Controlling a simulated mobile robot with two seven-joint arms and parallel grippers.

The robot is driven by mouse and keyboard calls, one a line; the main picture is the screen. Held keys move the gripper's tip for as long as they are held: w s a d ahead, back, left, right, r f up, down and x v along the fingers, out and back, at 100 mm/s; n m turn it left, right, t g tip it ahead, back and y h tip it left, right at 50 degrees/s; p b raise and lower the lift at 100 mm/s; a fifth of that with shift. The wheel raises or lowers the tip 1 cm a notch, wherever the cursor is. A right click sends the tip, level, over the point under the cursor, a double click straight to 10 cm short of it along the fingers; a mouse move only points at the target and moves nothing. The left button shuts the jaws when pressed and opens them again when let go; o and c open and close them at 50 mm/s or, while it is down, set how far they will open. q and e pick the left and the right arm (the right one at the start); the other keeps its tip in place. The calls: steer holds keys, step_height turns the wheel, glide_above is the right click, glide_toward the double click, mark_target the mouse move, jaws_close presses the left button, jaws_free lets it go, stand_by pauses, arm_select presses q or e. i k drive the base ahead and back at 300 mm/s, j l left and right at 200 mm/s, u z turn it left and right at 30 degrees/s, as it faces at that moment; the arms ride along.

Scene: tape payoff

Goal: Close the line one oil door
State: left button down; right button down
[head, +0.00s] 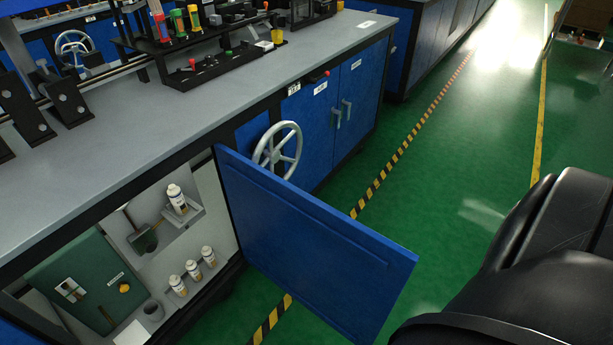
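A blue cabinet door (310,248) stands swung open from the bench front in the head view. Its hinged edge is at the left, beside the open compartment, and its free edge points out over the green floor to the lower right. Inside the open compartment are several white bottles (193,269), another bottle (176,198) on a small shelf, a dark scoop (143,238) and a green panel (85,280). No label naming the door is readable. Neither of my grippers shows; a large black shape fills the lower right corner.
A grey handwheel (277,150) sticks out from the bench front behind the door. Shut blue doors (340,110) with handles are further right. The grey benchtop (170,110) carries racks and tools. Green floor (450,190) with a yellow-black stripe lies clear to the right.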

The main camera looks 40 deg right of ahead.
mark_target(349, 275)
steer(key=k+l+u, duration=0.25)
steer(key=k+l, duration=0.3)
steer(key=l, duration=0.25)
steer(key=k+l+u, duration=0.25)
steer(key=k+l, duration=0.35)
steer(key=i+l+u, duration=0.1)
steer(key=l, duration=0.25)
steer(key=i+l+u, duration=0.1)
steer(key=l, duration=0.25)
steer(key=i+l+u, duration=0.1)
steer(key=l, duration=0.3)
steer(key=i+l+u, duration=0.1)
steer(key=l, duration=0.3)
steer(key=i+l+u, duration=0.1)
steer(key=l, duration=0.25)
steer(key=i, duration=0.1)
